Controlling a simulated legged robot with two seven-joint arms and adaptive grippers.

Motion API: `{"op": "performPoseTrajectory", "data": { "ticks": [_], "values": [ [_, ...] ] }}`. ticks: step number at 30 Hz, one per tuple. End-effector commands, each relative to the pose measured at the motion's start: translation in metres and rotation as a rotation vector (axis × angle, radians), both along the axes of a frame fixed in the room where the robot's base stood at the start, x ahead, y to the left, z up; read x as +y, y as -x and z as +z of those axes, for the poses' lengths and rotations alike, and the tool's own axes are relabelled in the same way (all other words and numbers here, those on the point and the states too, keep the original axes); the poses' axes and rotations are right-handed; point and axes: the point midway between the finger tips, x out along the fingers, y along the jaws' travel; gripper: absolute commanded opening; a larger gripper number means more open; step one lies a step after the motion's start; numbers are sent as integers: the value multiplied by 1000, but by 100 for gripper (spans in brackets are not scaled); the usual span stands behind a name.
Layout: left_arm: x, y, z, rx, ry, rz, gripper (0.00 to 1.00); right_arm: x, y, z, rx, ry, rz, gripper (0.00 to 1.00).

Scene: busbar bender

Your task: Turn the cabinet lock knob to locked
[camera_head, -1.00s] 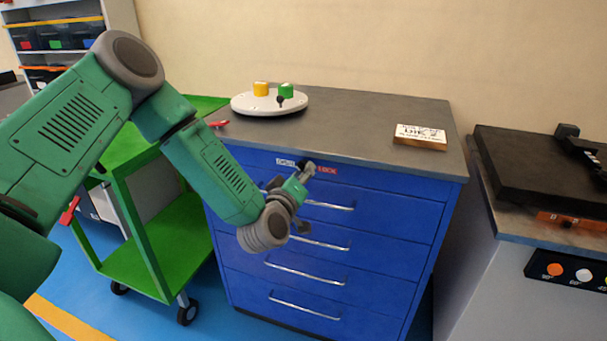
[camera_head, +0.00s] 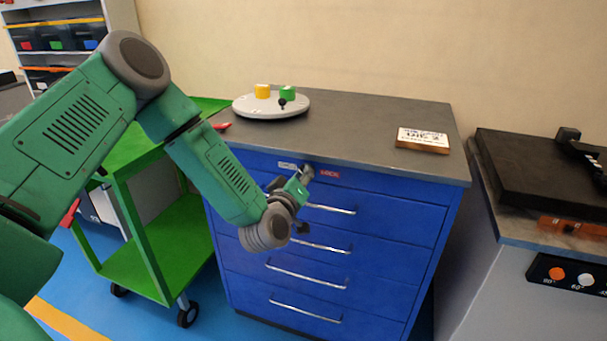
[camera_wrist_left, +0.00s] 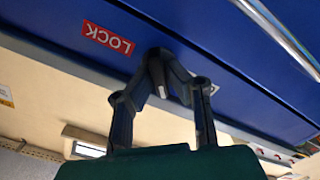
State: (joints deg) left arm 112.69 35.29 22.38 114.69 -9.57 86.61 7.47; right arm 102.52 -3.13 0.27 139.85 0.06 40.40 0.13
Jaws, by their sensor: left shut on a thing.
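The blue cabinet (camera_head: 385,207) has a lock knob on its top front rail, between a whitish label (camera_head: 287,166) and a red LOCK label (camera_head: 330,174). My left gripper (camera_head: 304,174) is at the rail and shut on the knob. In the left wrist view the fingers (camera_wrist_left: 158,65) come together around the small dark knob (camera_wrist_left: 157,76), with the upside-down LOCK label (camera_wrist_left: 108,39) beside them. The fingers hide most of the knob in the head view, so its exact angle is hard to read. My right gripper is out of view.
Drawer handles (camera_head: 330,209) stick out just below my gripper. A round white base (camera_head: 270,107) with yellow and green buttons and a sign block (camera_head: 423,140) stand on the cabinet top. A green cart (camera_head: 150,255) stands left; a machine bench (camera_head: 540,215) stands right.

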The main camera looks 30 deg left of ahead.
Motion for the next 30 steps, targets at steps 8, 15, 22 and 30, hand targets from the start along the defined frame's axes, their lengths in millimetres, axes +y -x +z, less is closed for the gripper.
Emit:
{"op": "performPoseTrajectory", "data": {
  "ticks": [8, 15, 22, 30],
  "values": [
    [-2, 3, -5, 68, -201, -5, 0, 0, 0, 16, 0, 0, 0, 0],
    [-2, 3, -5, 121, -424, -5, 0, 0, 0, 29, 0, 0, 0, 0],
    [-2, 3, -6, 173, -635, -7, 0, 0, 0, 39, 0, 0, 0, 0],
    [-3, 3, -6, 231, -885, -8, 0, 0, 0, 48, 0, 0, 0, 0]
  ]
}}
